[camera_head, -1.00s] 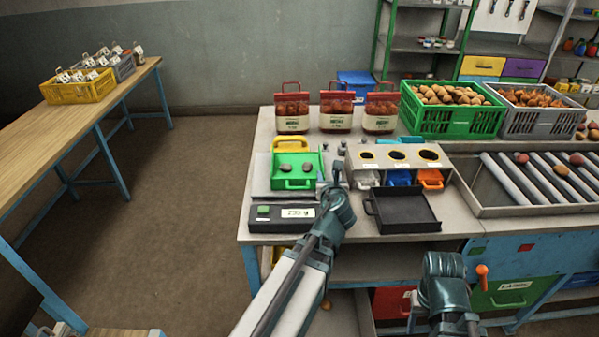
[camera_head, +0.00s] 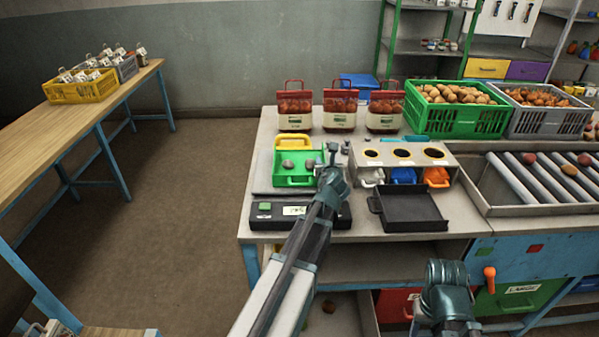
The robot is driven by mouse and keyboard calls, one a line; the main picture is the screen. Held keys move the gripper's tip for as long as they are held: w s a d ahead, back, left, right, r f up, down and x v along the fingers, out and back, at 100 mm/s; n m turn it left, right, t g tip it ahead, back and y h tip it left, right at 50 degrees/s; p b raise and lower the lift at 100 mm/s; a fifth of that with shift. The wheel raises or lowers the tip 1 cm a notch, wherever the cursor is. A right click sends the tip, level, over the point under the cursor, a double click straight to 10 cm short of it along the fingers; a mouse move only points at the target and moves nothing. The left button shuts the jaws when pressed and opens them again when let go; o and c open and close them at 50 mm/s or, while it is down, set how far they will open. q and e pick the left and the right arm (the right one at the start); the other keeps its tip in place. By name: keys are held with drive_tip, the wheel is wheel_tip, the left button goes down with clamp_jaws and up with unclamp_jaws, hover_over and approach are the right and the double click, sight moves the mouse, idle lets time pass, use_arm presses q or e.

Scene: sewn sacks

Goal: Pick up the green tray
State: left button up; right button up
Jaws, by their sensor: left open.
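The green tray (camera_head: 293,179) sits on the scale at the left part of the workbench, with a few small potato-like lumps (camera_head: 287,164) in it. A yellow handle or tray (camera_head: 292,141) shows just behind it. My left gripper (camera_head: 333,153) is open at the tray's right edge, its fingers pointing away from me. I cannot tell whether it touches the tray. My right arm shows at the lower right, but its fingertips are not visible.
The black scale (camera_head: 300,212) has a lit display. A black tray (camera_head: 408,209) lies to the right, below a sorter box with three holes (camera_head: 402,154). Three red-topped bags (camera_head: 340,108) stand behind. A green crate (camera_head: 455,112) and rollers (camera_head: 540,181) fill the right side.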

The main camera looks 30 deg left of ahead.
use_arm(q)
drive_tip(key=shift+w+a+f, duration=0.15)
drive_tip(key=shift+w+a, duration=0.05)
drive_tip(key=shift+w, duration=0.2)
drive_tip(key=shift+s, duration=0.1)
clamp_jaws()
idle(1.0)
